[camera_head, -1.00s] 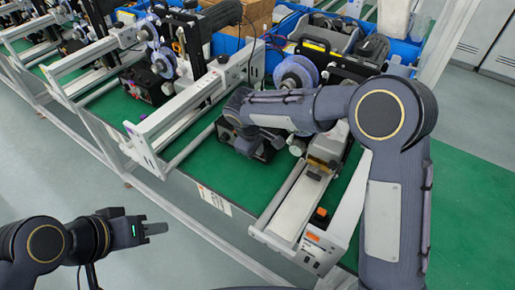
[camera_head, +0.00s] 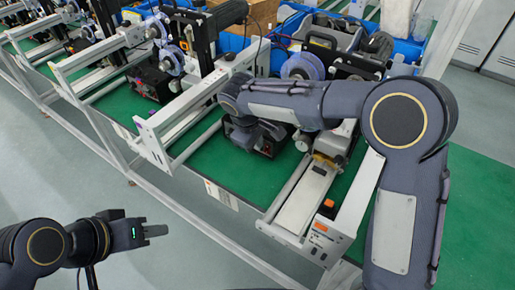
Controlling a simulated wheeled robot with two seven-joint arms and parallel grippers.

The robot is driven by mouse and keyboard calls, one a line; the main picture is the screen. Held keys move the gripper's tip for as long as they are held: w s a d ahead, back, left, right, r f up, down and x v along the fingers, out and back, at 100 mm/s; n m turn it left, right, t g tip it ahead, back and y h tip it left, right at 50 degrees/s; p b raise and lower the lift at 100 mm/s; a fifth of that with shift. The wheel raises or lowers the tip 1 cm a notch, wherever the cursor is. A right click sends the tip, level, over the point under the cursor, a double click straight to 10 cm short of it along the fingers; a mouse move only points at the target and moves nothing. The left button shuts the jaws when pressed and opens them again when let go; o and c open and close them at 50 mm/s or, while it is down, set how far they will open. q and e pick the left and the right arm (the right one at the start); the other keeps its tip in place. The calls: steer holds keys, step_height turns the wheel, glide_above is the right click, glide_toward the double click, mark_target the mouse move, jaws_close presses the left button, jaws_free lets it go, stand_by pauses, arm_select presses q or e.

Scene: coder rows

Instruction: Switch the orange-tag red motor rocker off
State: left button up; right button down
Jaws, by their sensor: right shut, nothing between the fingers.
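The orange tag (camera_head: 321,227) is on the white front plate (camera_head: 345,222) of the nearest coder row, at lower right. Small dark controls sit below the tag; I cannot make out a red rocker there. An orange block (camera_head: 328,204) sits on top beside the plate. My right gripper (camera_head: 266,138) is shut and empty at a black control box (camera_head: 258,148) further back in that row; my wrist and forearm cover part of the box, and contact cannot be told. My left gripper (camera_head: 156,230) is off the bench at lower left, empty, its fingers seen edge-on.
Green bench tops carry rows of white rails (camera_head: 190,110) and coder machines. A blue-purple reel (camera_head: 301,67) stands behind my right forearm. Blue bins (camera_head: 405,50) and a cardboard box (camera_head: 263,12) are at the back. The grey floor (camera_head: 130,215) around my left gripper is clear.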

step_height(320, 180, up, 6)
steer(key=shift+s+a+r, duration=0.2)
steer(key=shift+s+a, duration=0.1)
steer(key=shift+s, duration=0.15)
stand_by(0.3)
